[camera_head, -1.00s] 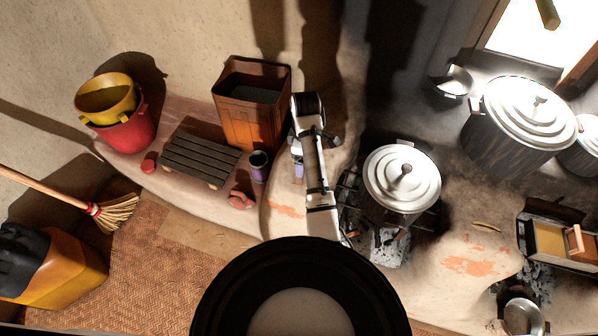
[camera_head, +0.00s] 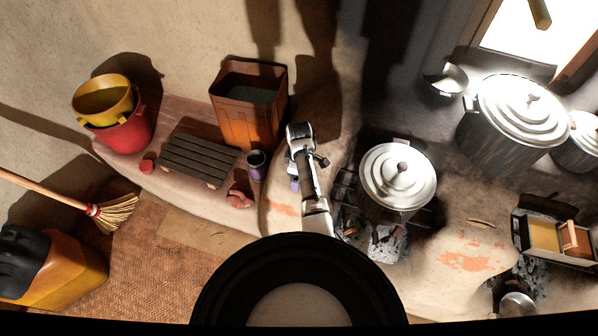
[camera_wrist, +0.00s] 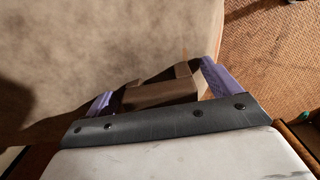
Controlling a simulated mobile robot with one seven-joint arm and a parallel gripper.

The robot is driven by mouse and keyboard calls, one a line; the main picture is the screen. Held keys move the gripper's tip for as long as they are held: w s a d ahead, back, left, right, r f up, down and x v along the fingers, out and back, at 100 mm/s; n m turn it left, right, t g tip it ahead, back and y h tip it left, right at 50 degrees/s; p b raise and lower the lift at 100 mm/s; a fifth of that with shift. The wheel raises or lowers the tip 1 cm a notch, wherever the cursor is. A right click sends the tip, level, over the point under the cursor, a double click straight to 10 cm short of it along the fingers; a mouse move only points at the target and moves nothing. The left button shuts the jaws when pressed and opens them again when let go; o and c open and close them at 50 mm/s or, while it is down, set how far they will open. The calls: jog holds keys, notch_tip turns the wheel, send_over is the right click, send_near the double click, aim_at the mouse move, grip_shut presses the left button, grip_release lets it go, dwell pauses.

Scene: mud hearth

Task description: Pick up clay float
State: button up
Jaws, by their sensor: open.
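In the wrist view, a brown block-like piece with a raised upper part, apparently the clay float (camera_wrist: 160,94), shows between the two purple fingertips. My gripper (camera_wrist: 158,88) is open with one finger on either side of this piece. I cannot tell whether the fingers touch it. In the head view my gripper (camera_head: 294,184) is low over the pale clay ledge, mostly hidden by my white and black arm. The float cannot be made out there.
A lidded metal pot (camera_head: 398,178) stands close on the right. Woven matting (camera_head: 150,262) covers the floor in front.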

jog(key=c, duration=1.1)
jog(key=shift+r, duration=0.15)
jog(key=shift+r+p, duration=2.2)
jog(key=shift+r, duration=7.75)
